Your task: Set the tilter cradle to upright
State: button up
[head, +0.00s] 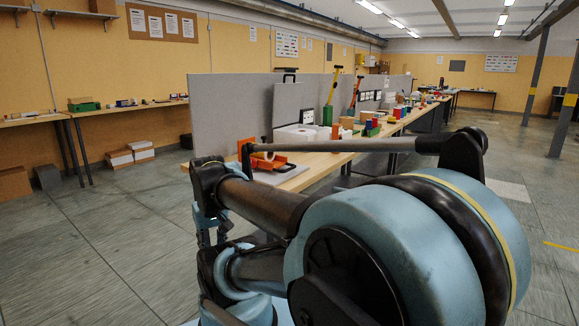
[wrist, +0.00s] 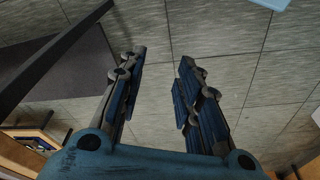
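An orange device (head: 246,152) stands at the near end of the long workbench (head: 335,152). It has an upright part and a low part with something pale on it. It may be the tilter cradle, but it is small, partly behind my arm, and I cannot tell its angle. My gripper (wrist: 162,57) shows in the wrist view with its two blue-grey fingers spread apart and nothing between them. It hangs over bare floor tiles, away from the orange device. I cannot make out the gripper in the head view.
A grey partition (head: 232,112) stands along the bench. Red, green and yellow items and white boxes (head: 297,134) sit on the bench. A side table (head: 120,110) runs along the left wall, with cartons (head: 119,158) on the floor below. The floor at left (head: 90,230) is clear.

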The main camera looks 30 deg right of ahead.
jog(key=w+d+r+m, duration=0.7)
jog(key=w+d+r, duration=0.75)
jog(key=r, duration=0.35)
jog(key=w+d+r+m, duration=0.2)
jog(key=d+r, duration=0.1)
jog(key=d, duration=0.6)
jog(key=w+d+r+m, duration=0.2)
jog(key=d+r, duration=0.1)
jog(key=d, duration=0.6)
jog(key=w+d+r+m, duration=0.1)
jog(key=d+r+m, duration=0.15)
jog(key=d, duration=0.65)
jog(key=shift+y, duration=0.4)
jog(key=x, duration=1.6)
jog(key=shift+w+a, duration=0.1)
jog(key=shift+a, duration=0.15)
grip_shut()
